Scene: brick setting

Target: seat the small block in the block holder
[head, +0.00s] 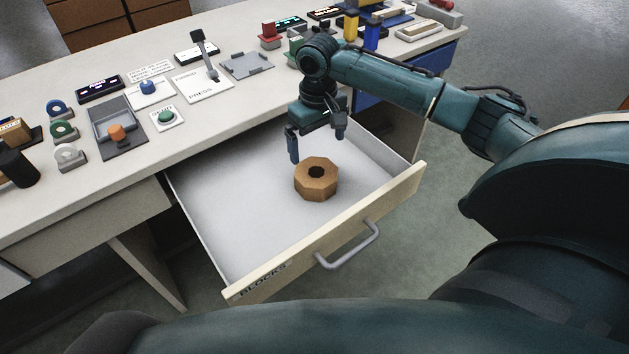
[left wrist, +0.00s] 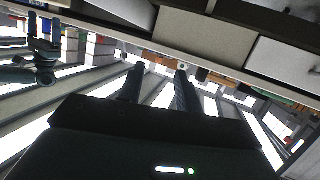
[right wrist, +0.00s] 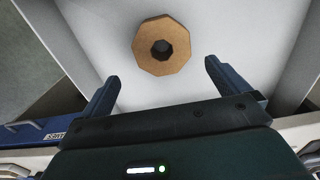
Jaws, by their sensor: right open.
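The small block (head: 300,187) is a brown eight-sided ring with a dark central hole. It lies flat on the white floor of the open drawer (head: 222,232); it also shows in the right wrist view (right wrist: 145,48). My right gripper (head: 318,149) is over the drawer, open and empty, behind and above the block. In the right wrist view the block lies beyond the fingertips, between their lines and apart from both. A grey fixture with raised edges (head: 247,65) on the bench may be the block holder; I cannot tell. My left gripper (left wrist: 158,70) is open and empty, away from the drawer.
The drawer's front panel (head: 390,202) has a grey handle (head: 349,249). The bench top (head: 240,112) carries a lever press (head: 204,85), knobs, a grey slider panel (head: 117,135) and several small items. The drawer floor around the block is clear.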

